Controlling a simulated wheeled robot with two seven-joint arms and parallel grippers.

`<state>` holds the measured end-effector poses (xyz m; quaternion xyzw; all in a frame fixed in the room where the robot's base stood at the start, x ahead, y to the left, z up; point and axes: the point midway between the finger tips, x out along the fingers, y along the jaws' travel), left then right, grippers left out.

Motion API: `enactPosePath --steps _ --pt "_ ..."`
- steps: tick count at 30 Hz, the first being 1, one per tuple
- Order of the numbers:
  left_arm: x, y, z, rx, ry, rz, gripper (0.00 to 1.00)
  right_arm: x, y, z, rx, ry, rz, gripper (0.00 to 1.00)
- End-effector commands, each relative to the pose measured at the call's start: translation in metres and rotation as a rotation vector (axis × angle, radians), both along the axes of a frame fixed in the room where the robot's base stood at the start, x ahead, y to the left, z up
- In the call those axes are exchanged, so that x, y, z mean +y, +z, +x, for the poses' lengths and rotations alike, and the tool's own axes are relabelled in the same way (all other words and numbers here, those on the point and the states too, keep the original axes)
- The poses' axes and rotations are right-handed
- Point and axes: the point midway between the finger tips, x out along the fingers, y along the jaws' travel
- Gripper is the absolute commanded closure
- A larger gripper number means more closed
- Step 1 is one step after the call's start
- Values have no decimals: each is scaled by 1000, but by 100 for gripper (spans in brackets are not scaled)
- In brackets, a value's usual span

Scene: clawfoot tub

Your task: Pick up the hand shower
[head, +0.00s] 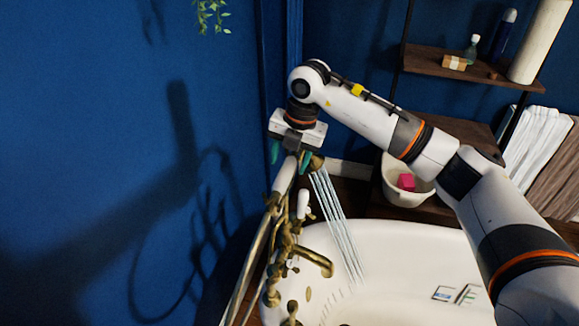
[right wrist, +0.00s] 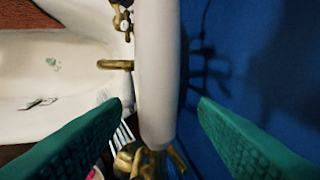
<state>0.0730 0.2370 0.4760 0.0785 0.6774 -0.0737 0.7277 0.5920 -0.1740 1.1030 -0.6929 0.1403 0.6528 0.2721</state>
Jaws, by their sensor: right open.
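The hand shower (head: 284,176) has a white handle and a brass head, and it sits above the brass tub faucet (head: 318,262). Pale streams run down from its head into the tub. My right gripper (head: 290,158) is open, directly over the upper part of the handle. In the right wrist view the white handle (right wrist: 158,70) passes between the two teal fingers, with a gap on each side. The brass head shows at the bottom edge of that view, partly cut off. My left gripper is not in view.
The white clawfoot tub (head: 400,245) lies below and to the right. A blue wall (head: 90,130) stands close on the left. Wooden shelves (head: 470,68) with bottles are at the back right. A white bucket (head: 396,192) holding a pink item stands behind the tub.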

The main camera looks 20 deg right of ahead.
Motion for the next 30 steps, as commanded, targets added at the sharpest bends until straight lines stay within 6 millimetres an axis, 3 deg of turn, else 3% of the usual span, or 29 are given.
enactPosePath --steps 1,5,14,24,30 --pt "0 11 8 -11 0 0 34 1 -5 0 6 0 0 46" --pt "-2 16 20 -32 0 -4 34 4 -22 2 2 2 2 46" --pt "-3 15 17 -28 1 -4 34 4 -31 3 -1 0 2 46" --pt "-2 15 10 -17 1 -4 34 4 -30 3 -1 0 2 100" --pt "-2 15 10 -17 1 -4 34 4 -29 3 -2 0 2 100"
